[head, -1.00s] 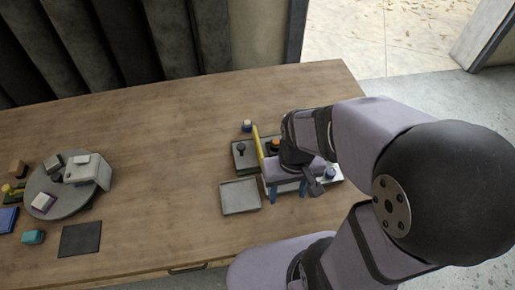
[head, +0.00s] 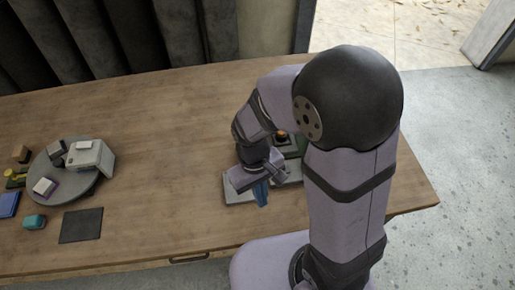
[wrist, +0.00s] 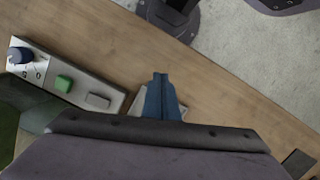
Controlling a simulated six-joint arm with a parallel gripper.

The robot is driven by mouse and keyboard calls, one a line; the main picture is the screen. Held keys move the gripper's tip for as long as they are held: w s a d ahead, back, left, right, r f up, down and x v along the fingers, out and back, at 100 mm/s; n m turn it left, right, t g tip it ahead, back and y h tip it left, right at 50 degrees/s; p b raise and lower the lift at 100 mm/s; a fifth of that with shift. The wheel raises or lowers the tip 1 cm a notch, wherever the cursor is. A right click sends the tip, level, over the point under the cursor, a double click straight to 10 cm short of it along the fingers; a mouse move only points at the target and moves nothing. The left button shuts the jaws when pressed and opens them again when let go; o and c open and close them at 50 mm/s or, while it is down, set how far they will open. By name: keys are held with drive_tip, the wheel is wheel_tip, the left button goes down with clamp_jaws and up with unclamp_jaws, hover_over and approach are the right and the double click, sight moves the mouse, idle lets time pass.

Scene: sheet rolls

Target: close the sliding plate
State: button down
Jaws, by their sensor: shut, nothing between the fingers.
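The flat grey plate (head: 236,196), which looks like the sliding plate, lies at the left end of the panel group in the head view. The fingers also show in the wrist view (wrist: 160,78). I cannot tell whether they touch the plate.
A round grey stand (head: 73,185) with blocks is far left. The table's middle is clear.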

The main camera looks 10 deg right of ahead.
drive_tip(key=w+a+n, duration=0.1)
drive_tip(key=w, duration=0.1)
drive_tip(key=w+a+f, duration=0.1)
drive_tip(key=w+a, duration=0.1)
drive_tip(key=w+a+f+n, duration=0.1)
drive_tip(key=w+a, duration=0.1)
drive_tip(key=shift+w+a+f+n+t+h, duration=0.1)
drive_tip(key=shift+w+f+n+t+h, duration=0.1)
drive_tip(key=shift+n+t+h, duration=0.15)
drive_tip(key=w+a+n, duration=0.1)
drive_tip(key=w, duration=0.3)
drive_tip(key=w+a+r+n+h, duration=0.1)
drive_tip(key=w, duration=0.1)
drive_tip(key=shift+w+a+r+n+t+b, duration=0.1)
drive_tip(key=shift+a+n+t+b, duration=0.2)
drive_tip(key=shift+n+t, duration=0.05)
drive_tip(key=w+d+r+n+h, duration=0.2)
drive_tip(key=w+r+n, duration=0.3)
drive_tip(key=r+n, duration=0.2)
drive_tip(key=shift+w+r+n+t, duration=0.2)
drive_tip(key=shift+r+n+t, duration=0.1)
drive_tip(key=shift+n, duration=0.4)
drive_tip(key=shift+d+f, duration=0.1)
